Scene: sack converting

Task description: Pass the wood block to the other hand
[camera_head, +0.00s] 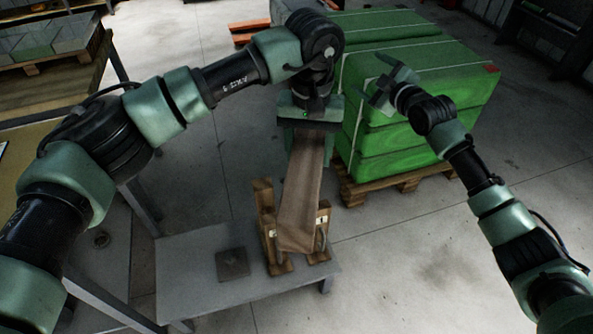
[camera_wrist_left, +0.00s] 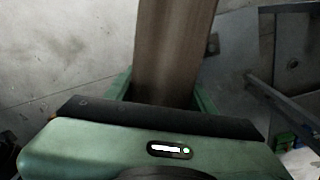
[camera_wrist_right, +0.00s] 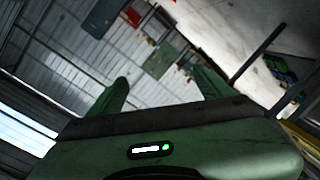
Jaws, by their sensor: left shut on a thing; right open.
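The wood block (camera_head: 303,192) is a long brown bar. Its upper end is between the fingers of my left gripper (camera_head: 309,127), which is shut on it. The block hangs down over a wooden stand (camera_head: 271,233) on the grey table; I cannot tell whether its lower end touches the stand. In the left wrist view the block (camera_wrist_left: 172,50) runs up and away between the green fingers (camera_wrist_left: 163,95). My right gripper (camera_head: 383,84) is open and empty, to the right of the block and apart from it, in front of the green stack. The right wrist view shows its two fingers (camera_wrist_right: 162,88) spread with nothing between them.
A grey table (camera_head: 190,275) carries the stand and a small dark square plate (camera_head: 232,263). Green wrapped sacks (camera_head: 420,100) on a wooden pallet (camera_head: 385,188) stand behind on the right. Another table (camera_head: 60,95) with grey blocks is at the far left. The floor at right is clear.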

